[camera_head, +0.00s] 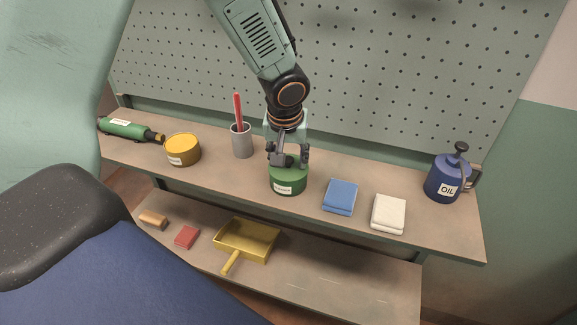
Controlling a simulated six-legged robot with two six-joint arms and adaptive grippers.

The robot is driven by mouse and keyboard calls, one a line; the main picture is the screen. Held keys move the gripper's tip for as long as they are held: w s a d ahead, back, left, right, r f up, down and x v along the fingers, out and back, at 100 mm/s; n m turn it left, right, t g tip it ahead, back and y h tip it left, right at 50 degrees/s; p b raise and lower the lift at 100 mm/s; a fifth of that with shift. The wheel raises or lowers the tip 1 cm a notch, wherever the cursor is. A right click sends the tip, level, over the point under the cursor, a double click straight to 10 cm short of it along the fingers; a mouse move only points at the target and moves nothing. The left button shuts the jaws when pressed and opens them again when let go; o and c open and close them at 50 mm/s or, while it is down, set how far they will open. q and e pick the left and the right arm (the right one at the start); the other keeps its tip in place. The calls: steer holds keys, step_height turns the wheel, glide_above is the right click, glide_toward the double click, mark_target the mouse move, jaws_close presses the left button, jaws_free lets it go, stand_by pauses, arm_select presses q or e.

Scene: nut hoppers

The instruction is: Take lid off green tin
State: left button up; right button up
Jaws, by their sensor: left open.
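The green tin (289,184) stands upright on the upper shelf, near the middle, with a white label on its front. My left gripper (288,160) comes down from above and sits right over the tin's top. Its fingers are apart and point downward. The gripper covers most of the lid, so I cannot tell whether the fingers touch it. My right gripper is not in view.
A yellow dustpan (247,240) lies below. A pegboard (400,80) stands behind.

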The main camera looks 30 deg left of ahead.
arm_select(q)
steer(key=shift+w, duration=0.1)
jaws_close()
stand_by(0.4)
